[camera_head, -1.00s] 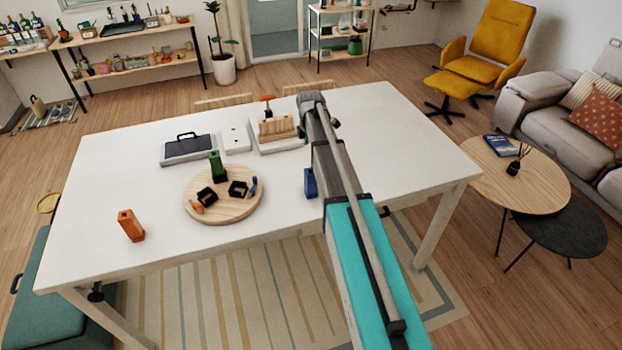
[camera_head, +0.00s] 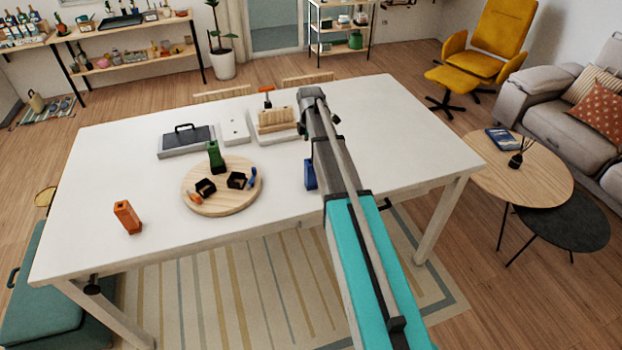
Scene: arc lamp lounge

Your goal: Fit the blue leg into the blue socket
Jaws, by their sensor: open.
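The blue leg (camera_head: 309,174) stands on the white table (camera_head: 400,150), just left of my arm in the picture; my arm partly covers it. The round wooden board (camera_head: 215,206) lies left of it. On the board, a black socket with a blue mark (camera_head: 237,180) sits at the right and looks empty. A second black socket with an orange mark (camera_head: 205,188) sits at the left. The green leg (camera_head: 215,156) stands upright at the board's back. My gripper is hidden behind my arm.
A grey case with a handle (camera_head: 187,141), a white plate (camera_head: 234,132) and a wooden rack (camera_head: 276,119) with an orange-handled tool (camera_head: 266,95) stand along the table's back. The table between the board and the orange leg is clear, as is its right side.

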